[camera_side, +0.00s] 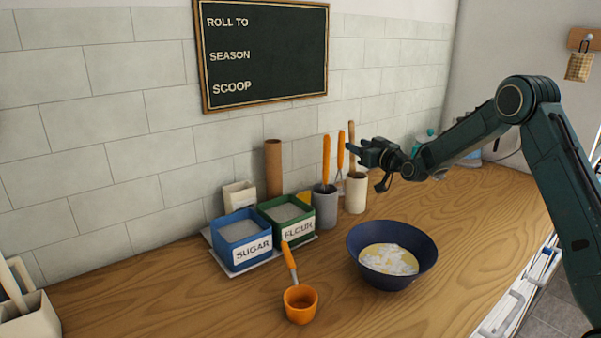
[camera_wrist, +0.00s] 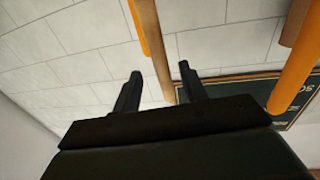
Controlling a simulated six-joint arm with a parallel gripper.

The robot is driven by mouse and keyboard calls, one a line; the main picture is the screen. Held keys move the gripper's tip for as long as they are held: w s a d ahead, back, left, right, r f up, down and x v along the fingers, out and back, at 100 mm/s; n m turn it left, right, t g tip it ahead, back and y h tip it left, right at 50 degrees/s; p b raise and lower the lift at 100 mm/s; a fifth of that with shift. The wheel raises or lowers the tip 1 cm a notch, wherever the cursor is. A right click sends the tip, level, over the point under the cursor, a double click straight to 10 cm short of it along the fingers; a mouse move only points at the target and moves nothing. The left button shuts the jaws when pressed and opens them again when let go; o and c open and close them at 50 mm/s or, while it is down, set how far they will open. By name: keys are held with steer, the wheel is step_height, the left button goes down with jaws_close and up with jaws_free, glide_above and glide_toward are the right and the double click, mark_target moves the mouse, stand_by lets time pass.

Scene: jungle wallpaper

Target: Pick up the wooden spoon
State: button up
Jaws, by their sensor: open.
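The wooden spoon (camera_side: 351,131) stands upright in the cream crock (camera_side: 355,194), its plain brown handle pointing up. The spoon's lower end is hidden in the crock. My gripper (camera_side: 356,148) is open beside the handle, above the crock's rim. In the wrist view my gripper (camera_wrist: 159,80) shows two spread fingers, and the brown handle (camera_wrist: 155,45) appears in the gap between them. I cannot tell whether either finger touches it.
An orange-handled whisk (camera_side: 340,150) stands close by; an orange-handled utensil (camera_side: 326,158) stands in the grey cup (camera_side: 325,207). Nearby are a rolling pin (camera_side: 273,165), sugar bin (camera_side: 240,238), flour bin (camera_side: 287,218), blue bowl (camera_side: 420,268) and orange ladle (camera_side: 300,303).

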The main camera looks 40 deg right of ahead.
steer(key=shift+w, duration=0.1)
steer(key=shift+w+d+r, duration=0.1)
steer(key=shift+w+d, duration=0.05)
steer(key=shift+w, duration=2.35)
jaws_close()
